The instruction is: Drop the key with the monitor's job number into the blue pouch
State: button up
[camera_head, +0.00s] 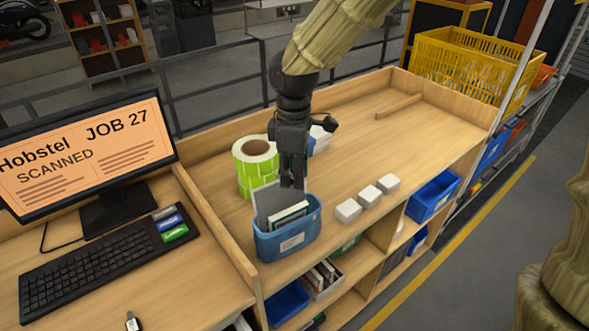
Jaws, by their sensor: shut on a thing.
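The monitor (88,155) at the left shows "Hobstel", "JOB 27" and "SCANNED" on an orange screen. The blue pouch (283,246) stands upright at the bench's front edge, with a white label and some flat grey and white items in it. My gripper (292,183) points down just above the pouch's back part, in front of an upright grey sheet (268,199). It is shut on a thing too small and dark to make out. A key with a black head (132,320) lies on the left desk at the bottom edge. Its number cannot be read.
A green label roll (256,166) stands behind the pouch. Several small white boxes (348,210) sit to its right. A keyboard (95,258) lies left, beyond a low wooden divider. A yellow crate (470,75) is at the back right.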

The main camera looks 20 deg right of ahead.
jog(key=shift+f+b, duration=2.15)
jog(key=shift+f, duration=0.2)
jog(key=o, duration=0.9)
jog(key=shift+r, duration=0.1)
notch_tip(320, 180, up, 12)
jog(key=shift+f, duration=0.1)
jog(key=shift+s, duration=0.1)
